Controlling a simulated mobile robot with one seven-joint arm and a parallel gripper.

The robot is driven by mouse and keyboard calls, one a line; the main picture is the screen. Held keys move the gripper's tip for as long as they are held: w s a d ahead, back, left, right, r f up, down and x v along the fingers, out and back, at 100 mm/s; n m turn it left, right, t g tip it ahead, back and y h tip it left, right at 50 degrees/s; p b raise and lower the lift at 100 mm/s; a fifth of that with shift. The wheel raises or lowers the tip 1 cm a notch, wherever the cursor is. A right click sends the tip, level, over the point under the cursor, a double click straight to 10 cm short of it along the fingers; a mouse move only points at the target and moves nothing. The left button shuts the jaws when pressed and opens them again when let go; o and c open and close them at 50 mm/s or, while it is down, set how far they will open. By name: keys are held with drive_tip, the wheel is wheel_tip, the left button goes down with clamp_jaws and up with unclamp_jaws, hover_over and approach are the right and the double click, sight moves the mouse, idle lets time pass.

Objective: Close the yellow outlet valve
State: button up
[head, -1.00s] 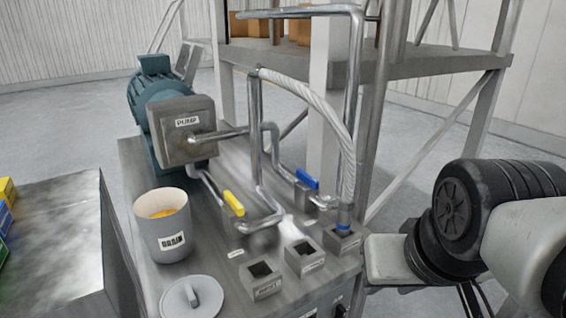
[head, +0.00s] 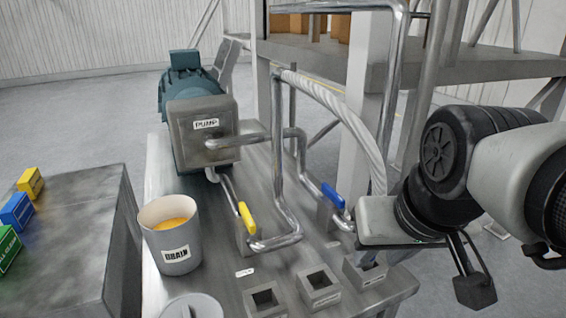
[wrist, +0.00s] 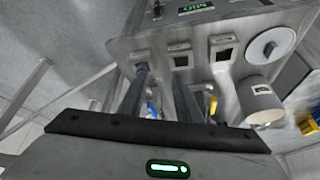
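The yellow outlet valve handle (head: 247,218) sits on the pipework right of the drain bucket, below the pump. It lies slanted, roughly along the pipe coming down from the pump. It also shows small in the wrist view (wrist: 213,106), just right of the fingers. My gripper's body (head: 385,220) is at the right of the head view, beside the blue valve handle (head: 333,195) and well right of the yellow one. Its fingers are not clearly seen there. In the wrist view the two dark fingers of my gripper (wrist: 158,92) stand apart with nothing held between them.
The drain bucket (head: 172,240) with orange content stands left of the yellow valve. The pump (head: 204,132), steel pipes (head: 280,155) and a ribbed hose (head: 335,112) crowd the bench. Square sockets (head: 320,285) line the front. Coloured boxes (head: 18,213) are on the left table.

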drive_tip(key=w+a+r+n+y, duration=0.1)
drive_tip(key=w+a+r, duration=0.2)
drive_tip(key=w+a, duration=0.2)
drive_tip(key=w+a+r+n, duration=0.1)
drive_tip(key=w+a+r, duration=0.1)
drive_tip(key=w+a, duration=0.25)
drive_tip(key=n+g, duration=0.1)
drive_tip(key=n, duration=0.2)
approach(247, 213)
drive_tip(key=shift+y, duration=0.3)
drive_tip(key=x, duration=0.8)
drive_tip(key=shift+d+f, duration=0.15)
drive_tip(key=shift+d, duration=0.1)
clamp_jaws()
